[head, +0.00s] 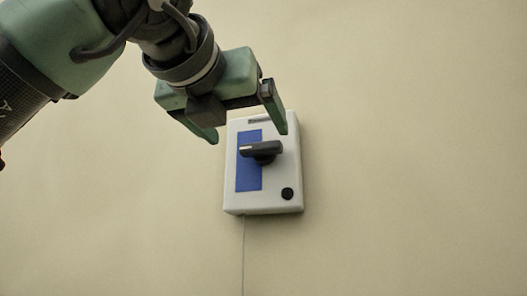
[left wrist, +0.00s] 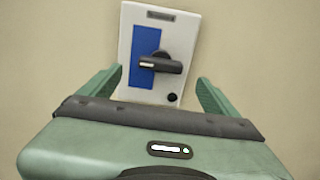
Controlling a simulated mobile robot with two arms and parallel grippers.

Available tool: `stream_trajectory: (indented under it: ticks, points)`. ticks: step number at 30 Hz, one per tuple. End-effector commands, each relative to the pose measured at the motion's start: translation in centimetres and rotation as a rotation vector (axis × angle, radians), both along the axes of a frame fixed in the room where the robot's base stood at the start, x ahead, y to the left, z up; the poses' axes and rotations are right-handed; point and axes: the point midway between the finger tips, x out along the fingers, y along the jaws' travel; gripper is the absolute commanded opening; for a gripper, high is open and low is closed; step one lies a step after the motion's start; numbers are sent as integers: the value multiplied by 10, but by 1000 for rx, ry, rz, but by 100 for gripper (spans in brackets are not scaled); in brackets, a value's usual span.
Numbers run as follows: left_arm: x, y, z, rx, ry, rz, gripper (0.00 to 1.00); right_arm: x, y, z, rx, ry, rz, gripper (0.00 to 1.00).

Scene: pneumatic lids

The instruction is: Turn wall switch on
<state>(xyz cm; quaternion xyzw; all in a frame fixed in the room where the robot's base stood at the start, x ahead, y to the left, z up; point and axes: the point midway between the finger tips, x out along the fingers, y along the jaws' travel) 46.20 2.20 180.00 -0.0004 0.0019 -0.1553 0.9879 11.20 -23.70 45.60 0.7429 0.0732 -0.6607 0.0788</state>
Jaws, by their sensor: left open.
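The wall switch (head: 273,192) is a white box on the wall with a blue panel (head: 249,178) and a black knob at its lower right. Its dark rotary handle (head: 261,149) lies about level, with a pale mark at its left end. My left gripper (head: 245,136) is open and empty, in front of the upper part of the box. In the left wrist view the switch (left wrist: 142,93) is ahead of the gripper, with the handle (left wrist: 161,65) between the two green fingers (left wrist: 153,90) and apart from them. My right gripper is not in view.
The beige wall (head: 420,150) around the switch is bare. A thin cable (head: 243,255) runs down from the bottom of the box. There is free room to the right and below.

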Motion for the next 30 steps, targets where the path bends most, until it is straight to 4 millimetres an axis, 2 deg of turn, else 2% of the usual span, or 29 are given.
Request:
stream_trajectory:
  ticks: [10, 15, 21, 24, 30]
  points:
    - [52, -18, 2, 2, 4, -1, 91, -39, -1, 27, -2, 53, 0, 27]
    - [65, -22, 0, 2, 3, -3, 91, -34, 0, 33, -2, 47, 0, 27]
    - [68, -23, -1, 1, 1, -3, 91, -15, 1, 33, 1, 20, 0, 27]
    - [68, -23, -1, 1, 1, -3, 91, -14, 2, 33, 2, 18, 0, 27]
    - [68, -23, -1, 2, 2, -2, 35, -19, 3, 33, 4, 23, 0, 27]
